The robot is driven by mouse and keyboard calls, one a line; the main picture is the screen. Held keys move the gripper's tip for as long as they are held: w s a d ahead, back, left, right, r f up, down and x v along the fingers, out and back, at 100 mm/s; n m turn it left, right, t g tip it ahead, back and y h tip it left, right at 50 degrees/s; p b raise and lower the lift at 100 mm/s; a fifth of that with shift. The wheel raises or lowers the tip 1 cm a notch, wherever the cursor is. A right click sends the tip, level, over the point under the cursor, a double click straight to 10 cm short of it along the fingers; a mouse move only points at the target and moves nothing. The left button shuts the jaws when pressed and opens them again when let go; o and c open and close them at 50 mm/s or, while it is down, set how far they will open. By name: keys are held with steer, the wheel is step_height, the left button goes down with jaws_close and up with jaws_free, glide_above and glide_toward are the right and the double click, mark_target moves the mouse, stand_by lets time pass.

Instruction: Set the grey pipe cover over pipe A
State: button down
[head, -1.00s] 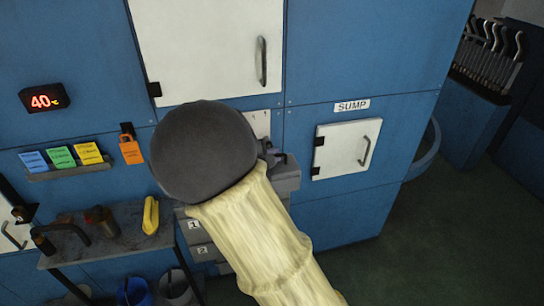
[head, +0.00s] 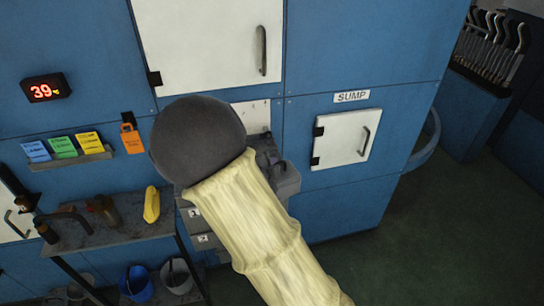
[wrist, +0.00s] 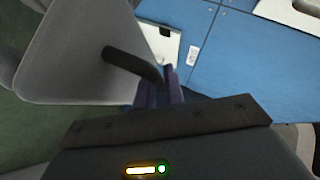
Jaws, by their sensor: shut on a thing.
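In the wrist view my gripper (wrist: 160,88) is shut on the dark curved handle of the grey pipe cover (wrist: 75,60). The cover is a broad, pale grey piece that fills the upper left of that view. In the head view my sleeved arm and its dark rounded end hide most of the gripper. A grey part shows just right of the arm (head: 287,180), but I cannot tell whether it is the cover. I cannot make out pipe A in either view.
The blue wall has a white SUMP door (head: 345,138), a larger white door (head: 208,40) and a red display (head: 43,89). A shelf (head: 110,235) at left holds a yellow item (head: 152,205) and tools. Buckets (head: 137,283) stand below. Floor at right is clear.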

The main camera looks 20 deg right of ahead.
steer(key=s+f+n+t+y, duration=0.3)
steer(key=f+n+y, duration=0.4)
steer(key=f, duration=1.4)
steer(key=shift+s+a+n+y, duration=0.3)
steer(key=shift+s+y, duration=0.2)
steer(key=shift+y, duration=0.2)
steer(key=shift+r, duration=0.1)
